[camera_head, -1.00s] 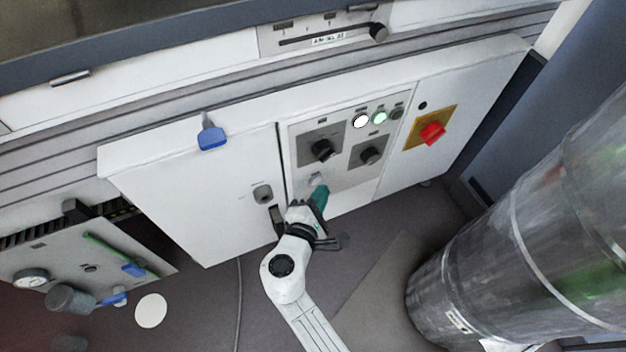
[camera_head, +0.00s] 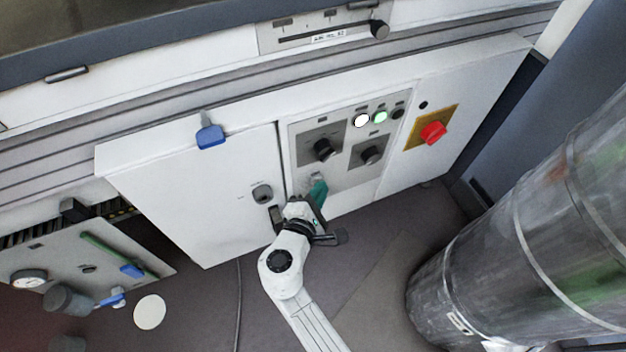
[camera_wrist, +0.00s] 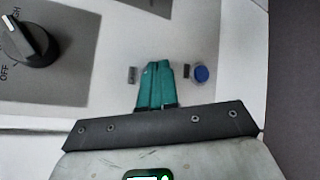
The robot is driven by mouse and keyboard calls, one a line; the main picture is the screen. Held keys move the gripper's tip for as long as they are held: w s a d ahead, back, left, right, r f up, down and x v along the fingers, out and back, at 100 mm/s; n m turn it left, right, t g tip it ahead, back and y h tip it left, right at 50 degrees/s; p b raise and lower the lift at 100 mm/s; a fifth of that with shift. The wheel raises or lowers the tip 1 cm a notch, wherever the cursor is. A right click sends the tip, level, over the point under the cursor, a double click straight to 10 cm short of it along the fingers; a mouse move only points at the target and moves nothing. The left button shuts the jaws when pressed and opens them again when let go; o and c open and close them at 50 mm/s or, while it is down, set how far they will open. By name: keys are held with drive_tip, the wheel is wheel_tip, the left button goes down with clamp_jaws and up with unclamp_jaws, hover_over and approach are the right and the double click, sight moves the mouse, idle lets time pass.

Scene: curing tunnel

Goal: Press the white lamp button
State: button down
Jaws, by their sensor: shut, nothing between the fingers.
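My gripper (camera_head: 319,185) is shut and empty, with its teal fingers at the lower part of the control panel (camera_head: 340,181). In the wrist view the shut fingertips (camera_wrist: 158,66) point at the panel face; I cannot tell whether they touch it. A pale, small fitting (camera_head: 316,178) shows beside the fingertips in the head view, too small to make out. A lit white round lamp (camera_head: 361,121) is higher on the panel, beside a pale green lamp (camera_head: 380,117). In the wrist view the fingers hide the panel spot between two small dark labels, and no white button shows.
A blue button (camera_wrist: 201,74) is just right of the fingers. A black rotary knob (camera_wrist: 30,43) marked OFF is at the upper left of the wrist view. A red rotary switch (camera_head: 432,132) is on a yellow plate. A large metal cylinder (camera_head: 520,220) stands at the right.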

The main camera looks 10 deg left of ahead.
drive_tip(key=shift+w+a, duration=0.1)
drive_tip(key=shift+w, duration=0.05)
idle(0.5)
drive_tip(key=shift+s+d+p, duration=0.3)
drive_tip(key=shift+s+d, duration=0.15)
drive_tip(key=shift+s, duration=0.2)
drive_tip(key=s+d, duration=0.1)
drive_tip(key=s+d+p, duration=0.1)
drive_tip(key=s, duration=0.2)
drive_tip(key=shift+s+d+p, duration=0.1)
drive_tip(key=shift+d+p, duration=0.3)
idle(0.4)
